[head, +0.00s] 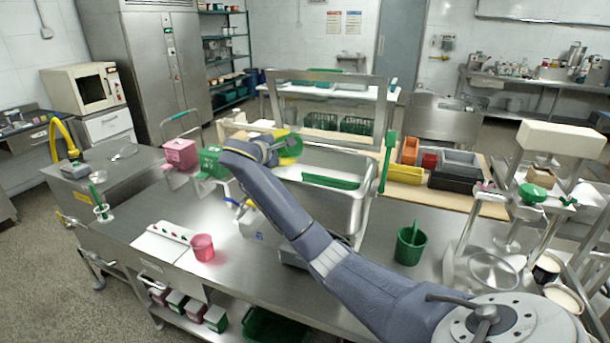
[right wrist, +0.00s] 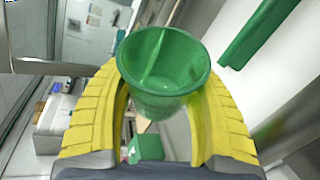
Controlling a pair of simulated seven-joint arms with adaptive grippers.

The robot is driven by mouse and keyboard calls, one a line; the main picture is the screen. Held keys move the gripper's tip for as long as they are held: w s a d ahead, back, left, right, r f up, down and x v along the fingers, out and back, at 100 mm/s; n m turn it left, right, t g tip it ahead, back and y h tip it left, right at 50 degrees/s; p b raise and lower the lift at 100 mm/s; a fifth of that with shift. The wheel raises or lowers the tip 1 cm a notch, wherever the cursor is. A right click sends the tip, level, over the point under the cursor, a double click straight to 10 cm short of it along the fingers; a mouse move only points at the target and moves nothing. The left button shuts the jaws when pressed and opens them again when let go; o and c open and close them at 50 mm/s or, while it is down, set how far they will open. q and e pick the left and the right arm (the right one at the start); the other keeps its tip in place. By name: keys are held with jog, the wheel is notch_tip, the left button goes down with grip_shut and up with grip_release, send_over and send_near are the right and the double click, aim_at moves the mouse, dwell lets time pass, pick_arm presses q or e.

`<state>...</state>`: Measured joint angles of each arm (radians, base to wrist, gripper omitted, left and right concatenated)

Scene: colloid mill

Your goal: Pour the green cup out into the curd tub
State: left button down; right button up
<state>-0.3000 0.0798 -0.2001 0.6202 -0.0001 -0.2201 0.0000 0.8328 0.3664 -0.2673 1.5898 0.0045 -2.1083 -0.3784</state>
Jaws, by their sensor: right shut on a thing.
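My right gripper (head: 278,147) is shut on a green cup (right wrist: 165,75), with one yellow finger on each side of it in the right wrist view. In the head view the cup (head: 292,146) is partly covered by the fingers. Its mouth faces the wrist camera; I see green inner walls and cannot tell what it holds. The likely curd tub is the deep steel tub (head: 343,160) with a green bar (head: 331,182) across it. The gripper and cup are at the tub's upper left side in the head view. My left gripper is not in view.
Pink (head: 179,153) and green (head: 211,161) boxes stand left of the gripper. A second green cup (head: 410,246) with a stick stands right of my forearm. A pink cup (head: 203,247) stands at the bench front. An upright green paddle (head: 388,160) is at the tub's right.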

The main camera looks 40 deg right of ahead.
jog(key=shift+w+f+n+g, duration=0.1)
jog(key=shift+f+n+g, duration=0.3)
jog(key=shift+n, duration=0.3)
jog(key=shift+r+n+g, duration=0.25)
jog(key=shift+n+g, duration=0.05)
jog(key=shift+n, duration=0.2)
jog(key=shift+w+a+f+n+g, duration=0.1)
jog(key=shift+f+n+g, duration=0.35)
jog(key=shift+n, duration=0.25)
jog(key=shift+w+a+f+n+g, duration=0.1)
jog(key=shift+w+n+g, duration=0.85)
jog(key=shift+n, duration=0.35)
jog(key=shift+w+a+n+g, duration=0.1)
jog(key=shift+w+n+g, duration=0.7)
jog(key=shift+w+n, duration=0.4)
jog(key=shift+s, duration=0.1)
